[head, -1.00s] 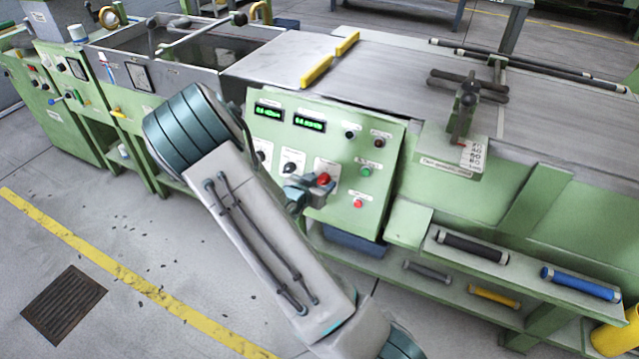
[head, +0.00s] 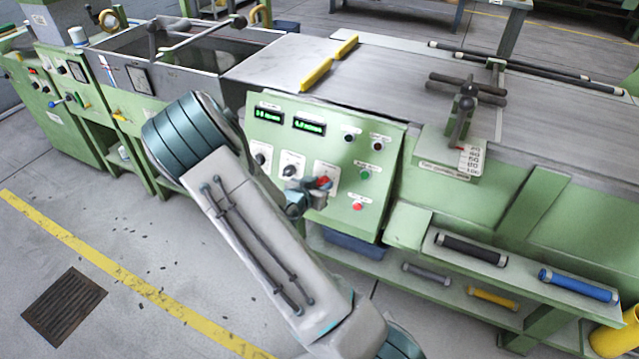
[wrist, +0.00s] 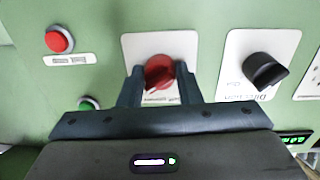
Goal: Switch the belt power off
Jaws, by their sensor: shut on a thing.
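A red rotary knob (wrist: 159,72) sits on a white plate on the green control panel (head: 384,150). In the wrist view my gripper (wrist: 160,75) has its two fingers on either side of the knob, shut on it. In the head view my gripper (head: 318,188) is at the panel's lower middle, partly covering the red knob (head: 324,182). The label under the knob is too small to read and partly hidden by my gripper.
A black knob (wrist: 265,70) is beside the red one. A red button (wrist: 59,40) and a green button (wrist: 88,103) are on the other side. A lever unit (head: 464,110) stands right of the panel. A shelf below holds several rollers.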

